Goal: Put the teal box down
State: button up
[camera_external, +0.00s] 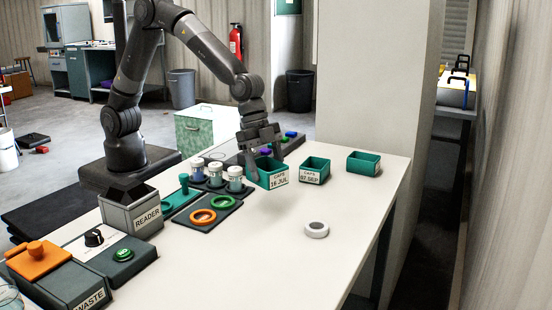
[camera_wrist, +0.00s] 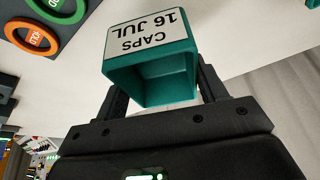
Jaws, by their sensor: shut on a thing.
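My gripper (camera_external: 264,155) is shut on a teal open-topped box (camera_external: 268,176) with a white label reading CAPS 16 JUL. The box looks upright and seems slightly above the white table (camera_external: 340,235), with a faint shadow below it. In the wrist view, the same teal box (camera_wrist: 152,48) sits between the two dark fingers of my gripper (camera_wrist: 163,92), and the part of its inside that shows is empty. A second teal box (camera_external: 314,172), labelled CAPS 07 SEP, and a third teal box (camera_external: 363,163) stand on the table to the right.
A white ring-shaped item (camera_external: 316,230) lies on the table in front. Left of the held box are a dark tray (camera_external: 207,224) with orange and green rings, and several capped jars (camera_external: 215,176). The READER box (camera_external: 135,212) is further left. Front right table surface is clear.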

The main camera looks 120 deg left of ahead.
jog(key=w+a+f, duration=0.1)
jog(key=a+f, duration=0.1)
jog(key=w+a, duration=0.1)
jog(key=shift+w+a+f, duration=0.3)
jog(key=shift+a+f, duration=0.1)
jog(key=shift+f, duration=2)
jog(key=shift+f, duration=0.1)
jog(key=o, duration=1)
